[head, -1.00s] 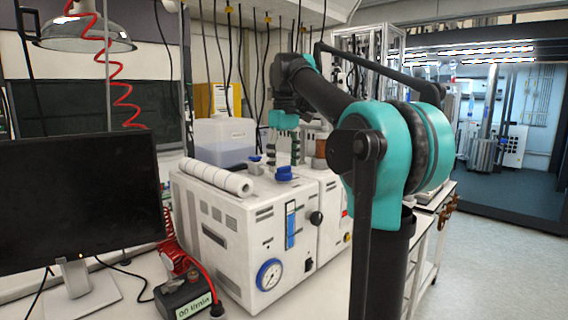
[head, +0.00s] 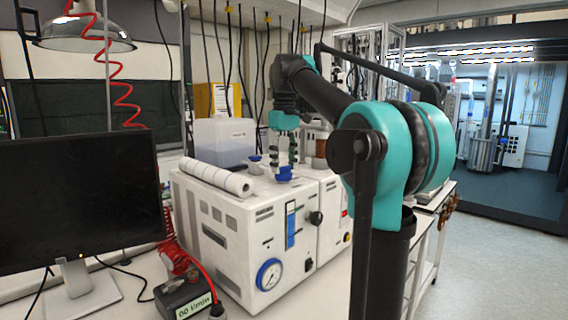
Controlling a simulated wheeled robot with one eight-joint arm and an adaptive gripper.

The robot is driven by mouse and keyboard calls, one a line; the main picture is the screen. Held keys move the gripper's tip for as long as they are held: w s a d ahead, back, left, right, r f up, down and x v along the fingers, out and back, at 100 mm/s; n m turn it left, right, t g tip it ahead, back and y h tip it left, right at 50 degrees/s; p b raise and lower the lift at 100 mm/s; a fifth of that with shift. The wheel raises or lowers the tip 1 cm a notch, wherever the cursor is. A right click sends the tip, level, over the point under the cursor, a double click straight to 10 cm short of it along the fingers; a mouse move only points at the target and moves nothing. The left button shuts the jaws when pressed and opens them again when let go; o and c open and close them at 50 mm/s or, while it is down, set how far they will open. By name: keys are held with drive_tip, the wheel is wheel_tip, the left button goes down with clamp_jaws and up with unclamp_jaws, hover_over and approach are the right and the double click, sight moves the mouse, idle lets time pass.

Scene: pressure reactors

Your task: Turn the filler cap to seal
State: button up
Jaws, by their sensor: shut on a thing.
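The blue filler cap (head: 285,174) sits on top of the white reactor unit (head: 236,222), near its front edge. My gripper (head: 284,162) points straight down from the end of my arm, with its fingers at the cap. The fingers are shut on the cap, and its lower part shows beneath them. The fingertips are small in this view, and whether the cap is turned to any angle cannot be told.
A white roll (head: 216,178) lies on the unit's left top edge. A smaller blue-topped fitting (head: 255,160) stands behind the cap to the left. A clear tank (head: 224,140) stands behind. A monitor (head: 80,193) and red hose (head: 173,240) are at left.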

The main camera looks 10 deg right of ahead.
drive_tip(key=m, duration=0.8)
drive_tip(key=shift+m, duration=0.3)
drive_tip(key=m, duration=0.4)
drive_tip(key=shift+m, duration=0.3)
drive_tip(key=m, duration=0.4)
drive_tip(key=shift+s, duration=0.1)
drive_tip(key=shift+m, duration=0.3)
drive_tip(key=o, duration=1.2)
drive_tip(key=shift+c, duration=0.2)
